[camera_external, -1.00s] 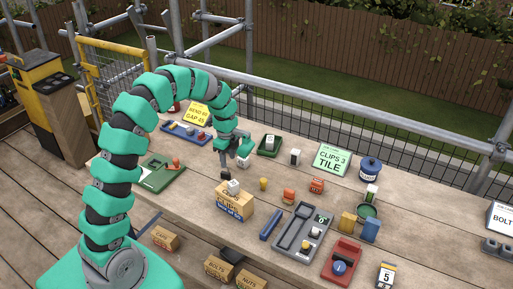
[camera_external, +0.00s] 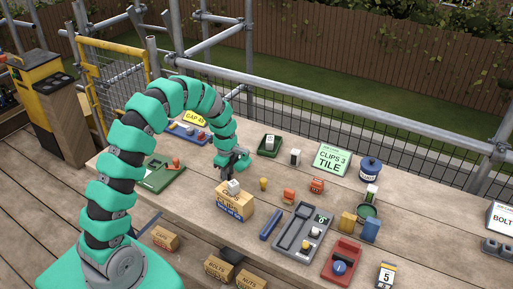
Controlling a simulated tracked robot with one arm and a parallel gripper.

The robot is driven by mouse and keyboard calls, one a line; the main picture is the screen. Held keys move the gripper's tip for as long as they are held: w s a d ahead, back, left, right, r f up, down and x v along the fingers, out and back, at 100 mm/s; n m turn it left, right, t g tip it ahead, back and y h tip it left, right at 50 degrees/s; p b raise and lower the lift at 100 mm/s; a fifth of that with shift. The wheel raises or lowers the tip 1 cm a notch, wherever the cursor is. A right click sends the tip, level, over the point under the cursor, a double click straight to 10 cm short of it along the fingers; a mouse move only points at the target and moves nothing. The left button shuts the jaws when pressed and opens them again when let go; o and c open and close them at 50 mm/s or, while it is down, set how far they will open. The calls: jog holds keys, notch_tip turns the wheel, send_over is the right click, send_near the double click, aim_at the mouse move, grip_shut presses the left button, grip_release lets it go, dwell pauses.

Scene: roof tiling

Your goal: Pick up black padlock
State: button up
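My gripper (camera_external: 232,174) hangs at the end of the green arm, just behind the cardboard box (camera_external: 234,208) near the middle of the bench. Its dark fingers point down close to the white block (camera_external: 233,187) on top of the box. I cannot tell whether the fingers are open or shut, or whether they touch anything. I cannot make out a black padlock for certain. Dark parts around the fingers blend together, and the gripper hides the bench behind it.
A yellow piece (camera_external: 263,184) and orange pieces (camera_external: 317,185) stand to the right. A grey tray (camera_external: 285,240), a red tray (camera_external: 333,274) and a blue bar (camera_external: 270,224) lie nearer the front. A green tray (camera_external: 160,181) lies left. A blue pot (camera_external: 369,170) stands at the back.

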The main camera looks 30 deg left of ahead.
grip_shut()
jog(key=shift+r, duration=0.15)
